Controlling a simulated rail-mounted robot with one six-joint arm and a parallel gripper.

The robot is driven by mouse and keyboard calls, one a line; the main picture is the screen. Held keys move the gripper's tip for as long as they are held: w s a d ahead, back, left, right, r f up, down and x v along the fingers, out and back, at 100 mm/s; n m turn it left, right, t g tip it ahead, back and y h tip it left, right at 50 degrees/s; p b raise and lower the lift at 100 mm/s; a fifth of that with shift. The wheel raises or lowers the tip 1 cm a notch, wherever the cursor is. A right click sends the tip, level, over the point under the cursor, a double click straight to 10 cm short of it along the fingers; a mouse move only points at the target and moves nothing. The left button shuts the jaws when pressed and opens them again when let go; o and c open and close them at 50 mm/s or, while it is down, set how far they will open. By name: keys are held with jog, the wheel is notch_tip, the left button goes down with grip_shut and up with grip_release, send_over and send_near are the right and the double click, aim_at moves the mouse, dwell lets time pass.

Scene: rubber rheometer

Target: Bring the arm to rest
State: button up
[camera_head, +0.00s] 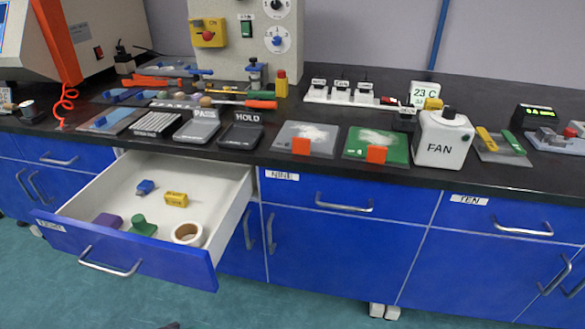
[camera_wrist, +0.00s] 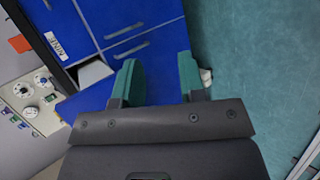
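My gripper (camera_wrist: 160,82) shows in the wrist view with its two green fingers spread apart. Nothing is between the fingers; blue cabinet front and the teal floor show beyond them. In the wrist view the picture is turned, with the bench along the left side. My gripper does not show clearly in the head view; only a small dark shape is at the bottom edge there.
An open drawer (camera_head: 128,262) juts out at the left, holding a tape roll (camera_head: 188,234) and several small blocks. The black bench top (camera_head: 330,171) carries trays, tools and a FAN box (camera_head: 443,138). The teal floor (camera_head: 300,305) in front is clear.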

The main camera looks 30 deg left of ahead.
jog(key=w+d+f+m+g, duration=0.3)
jog(key=w+d+m+g, duration=0.2)
jog(key=w+d, duration=0.6)
jog(key=w+d+f+m+g, duration=0.4)
jog(key=w+d, duration=0.3)
jog(key=w, duration=0.8)
jog(key=w+d+m+g, duration=0.1)
jog(key=w+d+m, duration=0.35)
jog(key=d, duration=0.85)
jog(key=w+d+m, duration=0.4)
jog(key=d+m, duration=0.1)
jog(key=d, duration=0.9)
notch_tip(320, 180, up, 35)
jog(key=d+p, duration=0.2)
jog(key=p, duration=3.2)
jog(key=shift+w+f+y, duration=0.2)
jog(key=shift+w+y, duration=0.05)
jog(key=shift+y, duration=0.15)
